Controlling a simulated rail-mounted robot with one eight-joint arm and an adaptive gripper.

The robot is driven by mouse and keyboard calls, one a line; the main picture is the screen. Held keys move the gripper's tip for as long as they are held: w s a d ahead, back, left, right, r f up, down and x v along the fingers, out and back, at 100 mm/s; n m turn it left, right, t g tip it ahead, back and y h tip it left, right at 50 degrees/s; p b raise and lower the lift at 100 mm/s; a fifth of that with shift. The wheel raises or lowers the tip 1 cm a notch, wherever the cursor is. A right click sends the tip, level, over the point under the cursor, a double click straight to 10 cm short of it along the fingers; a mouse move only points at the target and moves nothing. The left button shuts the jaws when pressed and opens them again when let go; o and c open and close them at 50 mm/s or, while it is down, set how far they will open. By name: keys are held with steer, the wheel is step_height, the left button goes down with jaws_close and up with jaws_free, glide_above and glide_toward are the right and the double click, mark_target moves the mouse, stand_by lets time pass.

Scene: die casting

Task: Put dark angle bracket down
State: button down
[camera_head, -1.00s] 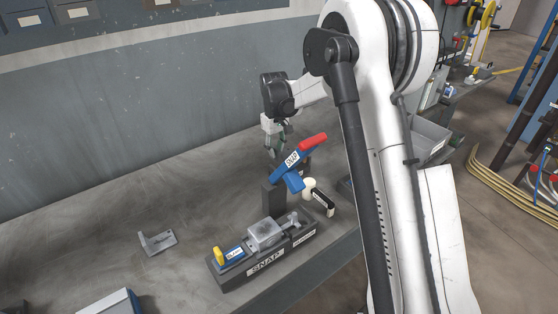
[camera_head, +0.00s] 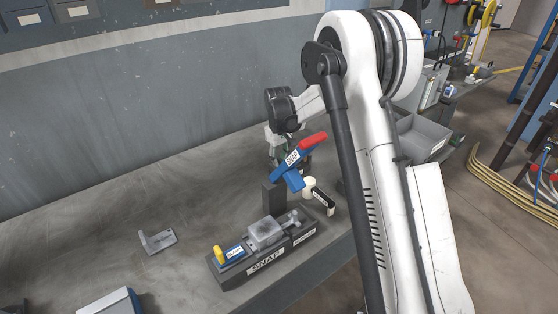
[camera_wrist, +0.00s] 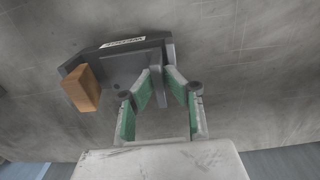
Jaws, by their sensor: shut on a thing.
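In the wrist view my gripper (camera_wrist: 164,76) has its green-padded fingers closed at the tips on the upright flange of the dark angle bracket (camera_wrist: 128,68). The bracket's flat part lies at or just over a dark grey holder (camera_wrist: 110,48) with a white label; I cannot tell whether they touch. In the head view my gripper (camera_head: 275,152) is low over the bench behind the red and blue clamp handle (camera_head: 292,166). The bracket is hidden there.
A brown block (camera_wrist: 82,88) stands at the holder's left end. The SNAP fixture (camera_head: 262,262) with a grey casting is in front of my gripper. A lighter angle bracket (camera_head: 157,241) lies on the bench at left. A grey bin (camera_head: 420,138) is at right.

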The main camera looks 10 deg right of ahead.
steer(key=shift+f+b, duration=0.35)
steer(key=shift+f, duration=0.1)
steer(key=c, duration=1.8)
jaws_free()
steer(key=shift+r, duration=0.15)
steer(key=shift+r+p, duration=0.6)
steer(key=shift+p, duration=0.15)
step_height(320, 180, up, 12)
steer(key=shift+f, duration=0.1)
steer(key=shift+a, duration=0.1)
